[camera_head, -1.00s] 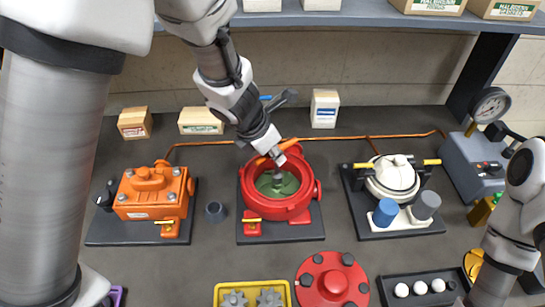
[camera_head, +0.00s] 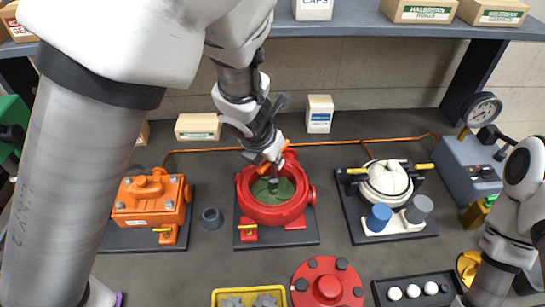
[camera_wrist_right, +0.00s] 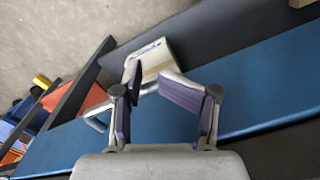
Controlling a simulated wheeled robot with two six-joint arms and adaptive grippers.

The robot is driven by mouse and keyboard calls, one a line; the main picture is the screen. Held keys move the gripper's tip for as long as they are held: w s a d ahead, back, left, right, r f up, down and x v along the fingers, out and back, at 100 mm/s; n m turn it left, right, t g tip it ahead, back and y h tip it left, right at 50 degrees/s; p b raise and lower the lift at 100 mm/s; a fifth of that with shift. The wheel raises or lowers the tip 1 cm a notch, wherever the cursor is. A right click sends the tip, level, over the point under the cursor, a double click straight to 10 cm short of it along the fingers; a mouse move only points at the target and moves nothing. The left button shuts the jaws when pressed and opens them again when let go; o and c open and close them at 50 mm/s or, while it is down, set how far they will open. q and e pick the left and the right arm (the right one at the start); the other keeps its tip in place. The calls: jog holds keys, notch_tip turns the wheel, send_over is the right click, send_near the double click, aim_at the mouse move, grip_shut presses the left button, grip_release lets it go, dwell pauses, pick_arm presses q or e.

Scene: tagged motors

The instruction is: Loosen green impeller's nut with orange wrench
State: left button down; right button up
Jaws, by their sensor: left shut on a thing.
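The red pump housing (camera_head: 298,210) stands open on a dark base plate. The green impeller (camera_head: 287,196) lies inside it. My left gripper (camera_head: 272,163) points down over the housing's back rim and is shut on the orange wrench (camera_head: 264,169).
An orange motor (camera_head: 150,202) stands left and a white-topped unit (camera_head: 387,182) right. A red round cover (camera_head: 328,285), a yellow tray (camera_head: 222,298) and a black tray (camera_head: 443,297) lie in front. A shelf (camera_head: 360,20) overhangs behind.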

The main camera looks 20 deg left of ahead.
pick_arm(q)
jog(key=shift+r+p, duration=0.4)
jog(key=shift+r, duration=0.5)
jog(key=shift+s, duration=0.1)
pick_arm(e)
jog(key=shift+r, duration=0.75)
jog(key=shift+s, duration=0.1)
pick_arm(q)
jog(key=shift+f+m+b, duration=0.1)
jog(key=shift+m+b, duration=0.2)
jog(key=shift+m+h, duration=0.6)
jog(key=shift+m, duration=0.5)
jog(key=m+g+p, duration=0.1)
jog(key=m, duration=0.1)
jog(key=m+h+p, duration=0.1)
jog(key=m+p, duration=0.1)
jog(key=m, duration=0.1)
jog(key=r+m+g+h+p, duration=0.1)
jog(key=m+p, duration=0.1)
jog(key=shift+w+a+m+g, duration=0.3)
jog(key=shift+w+m, duration=0.1)
jog(key=shift+f+m, duration=0.35)
jog(key=shift+m, duration=0.25)
jog(key=shift+f+g, duration=0.15)
jog(key=shift+g, duration=0.15)
jog(key=shift+s+d, duration=0.1)
jog(key=shift+d, duration=0.1)
pick_arm(e)
notch_tip(320, 180, up, 4)
jog(key=shift+r, duration=0.15)
